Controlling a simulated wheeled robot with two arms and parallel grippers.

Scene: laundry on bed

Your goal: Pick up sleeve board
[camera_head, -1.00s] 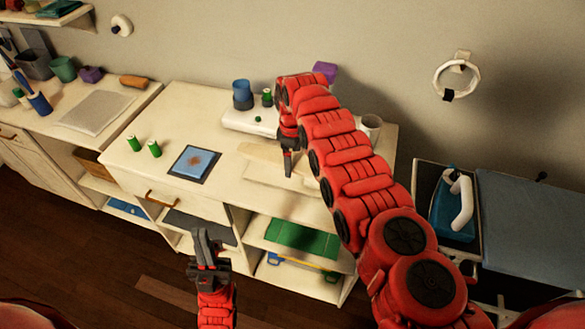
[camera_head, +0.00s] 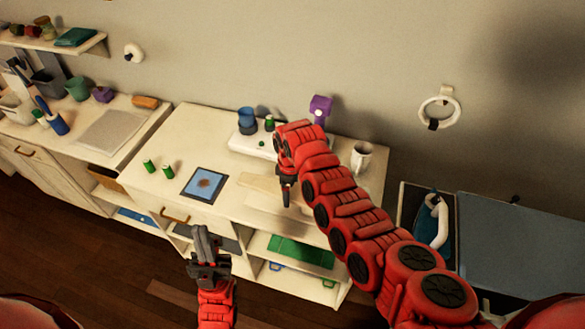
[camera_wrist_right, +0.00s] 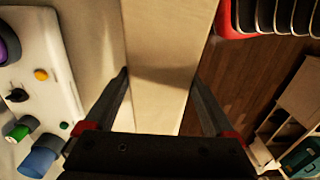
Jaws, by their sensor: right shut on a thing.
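The sleeve board, a long pale cream board (camera_head: 262,184), is at the top of the white cabinet in the head view, partly hidden by my right arm. In the right wrist view the board (camera_wrist_right: 168,45) runs between the two dark fingers. My right gripper (camera_head: 287,196) points down at the board and is shut on it; it also shows in the right wrist view (camera_wrist_right: 160,82). Whether the board is clear of the surface below is hard to tell. My left gripper (camera_head: 205,242) is in front of the cabinet, empty, its fingers close together.
A blue pad (camera_head: 204,184) and two green spools (camera_head: 158,168) lie left of the board. A white machine-like block (camera_head: 248,145), a blue cup (camera_head: 247,120) and a white mug (camera_head: 361,157) stand behind. An iron (camera_head: 433,220) is at the right by a blue-grey board (camera_head: 520,245).

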